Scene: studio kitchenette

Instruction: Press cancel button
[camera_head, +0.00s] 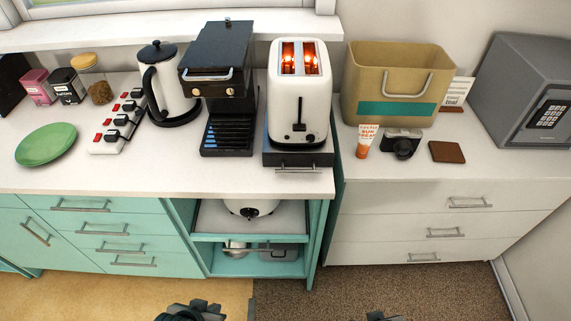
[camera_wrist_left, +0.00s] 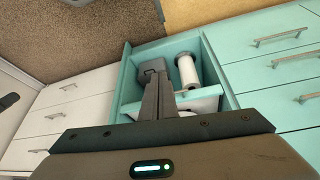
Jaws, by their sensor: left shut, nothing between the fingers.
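The white toaster (camera_head: 298,95) stands on the counter in the head view, on a dark base with a handle. Its two slots glow orange with heating elements. A dark lever (camera_head: 299,127) sits low in the slit on its front. I cannot make out a separate cancel button at this size. My left gripper (camera_head: 195,307) is at the bottom edge of the head view, well below and in front of the counter, apart from the toaster. In the left wrist view its fingers (camera_wrist_left: 155,72) are together and empty. A small dark part of my right gripper (camera_head: 384,316) shows at the bottom edge.
A black coffee machine (camera_head: 217,90) stands close left of the toaster, with a kettle (camera_head: 168,85) and power strip (camera_head: 118,122) beyond. Right are a tan bin (camera_head: 395,85), tube (camera_head: 366,141), camera (camera_head: 403,143) and safe (camera_head: 525,90). Below is an open shelf (camera_head: 250,238).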

